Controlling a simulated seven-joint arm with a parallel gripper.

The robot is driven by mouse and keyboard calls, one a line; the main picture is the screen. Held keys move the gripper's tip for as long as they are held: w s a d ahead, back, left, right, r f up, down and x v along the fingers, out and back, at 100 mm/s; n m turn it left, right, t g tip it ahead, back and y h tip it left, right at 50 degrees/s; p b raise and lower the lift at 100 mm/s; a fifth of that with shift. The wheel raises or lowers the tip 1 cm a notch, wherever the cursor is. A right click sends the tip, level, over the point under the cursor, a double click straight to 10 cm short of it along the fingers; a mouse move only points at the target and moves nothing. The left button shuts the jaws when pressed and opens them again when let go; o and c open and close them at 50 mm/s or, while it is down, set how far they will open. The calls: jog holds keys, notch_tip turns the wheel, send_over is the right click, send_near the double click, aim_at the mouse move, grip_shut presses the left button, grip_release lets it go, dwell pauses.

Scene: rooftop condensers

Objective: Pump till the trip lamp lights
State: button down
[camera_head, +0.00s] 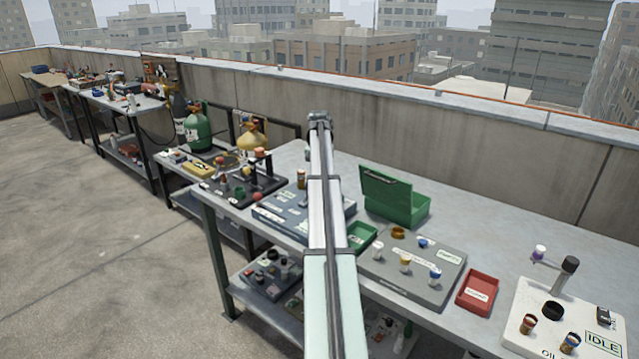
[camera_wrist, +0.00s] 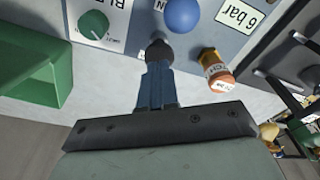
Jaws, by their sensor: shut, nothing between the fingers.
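In the wrist view my gripper (camera_wrist: 158,55) is shut, with blue fingers and nothing held. A green dial (camera_wrist: 93,25) is on the panel to the left, and a "6 bar" label (camera_wrist: 243,14) is to the right. In the head view this panel (camera_head: 285,215) is partly hidden by my arm, and my gripper is hidden. I cannot pick out a trip lamp or tell whether one is lit.
A green bin (camera_wrist: 35,65) is at left. In the head view are an open green case (camera_head: 395,200), a grey fittings board (camera_head: 425,270), a red tray (camera_head: 478,293) and a white "IDLE" panel (camera_head: 540,310).

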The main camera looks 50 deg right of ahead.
jog(key=shift+f, duration=1.75)
jog(key=shift+r, duration=1.75)
jog(key=shift+f, duration=1.7)
jog(key=shift+r, duration=1.7)
jog(key=shift+w, duration=0.1)
